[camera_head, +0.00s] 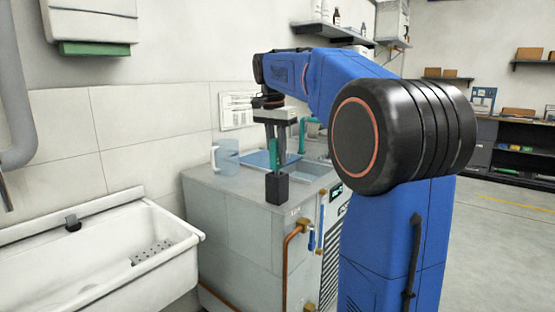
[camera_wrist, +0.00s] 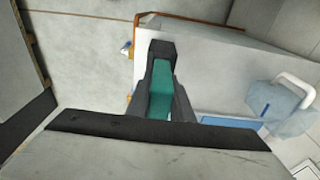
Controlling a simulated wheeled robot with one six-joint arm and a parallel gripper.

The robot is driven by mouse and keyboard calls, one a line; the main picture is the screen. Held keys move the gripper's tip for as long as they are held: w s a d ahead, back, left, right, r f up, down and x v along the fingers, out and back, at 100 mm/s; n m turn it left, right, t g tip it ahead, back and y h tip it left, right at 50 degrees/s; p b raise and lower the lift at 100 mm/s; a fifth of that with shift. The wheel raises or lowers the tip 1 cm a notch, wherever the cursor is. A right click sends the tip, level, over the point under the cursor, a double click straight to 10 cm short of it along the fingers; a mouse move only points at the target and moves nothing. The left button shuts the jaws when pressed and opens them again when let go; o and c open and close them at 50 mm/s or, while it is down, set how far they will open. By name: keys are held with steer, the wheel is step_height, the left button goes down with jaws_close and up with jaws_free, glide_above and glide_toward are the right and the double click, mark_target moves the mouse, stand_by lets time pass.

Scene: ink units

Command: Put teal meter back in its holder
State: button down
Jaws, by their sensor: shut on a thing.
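The teal meter (camera_head: 273,152) is upright between the fingers of my gripper (camera_head: 276,155), which is shut on it. In the wrist view the meter (camera_wrist: 161,92) shows as a teal strip between the two dark fingers (camera_wrist: 161,95). The black holder (camera_head: 277,190) stands on the front corner of the grey counter, directly below the meter. It also shows in the wrist view (camera_wrist: 162,48) at the far end of the meter. The meter's lower end meets the holder's top in the picture; I cannot tell how far it sits inside.
A clear blue jug (camera_head: 226,158) stands on the counter (camera_head: 215,182) at the back left. A blue tray (camera_head: 258,158) lies behind the holder, near a teal tap (camera_head: 302,135). A white sink (camera_head: 120,250) is at the left. Copper pipe (camera_head: 287,250) runs down the cabinet front.

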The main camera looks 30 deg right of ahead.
steer(key=shift+f, duration=0.75)
steer(key=c, duration=1.6)
jaws_free()
steer(key=shift+o, duration=0.2)
steer(key=r, duration=0.4)
steer(key=a+r, duration=0.1)
steer(key=r, duration=0.7)
steer(key=shift+s+a, duration=0.2)
steer(key=shift+s, duration=0.05)
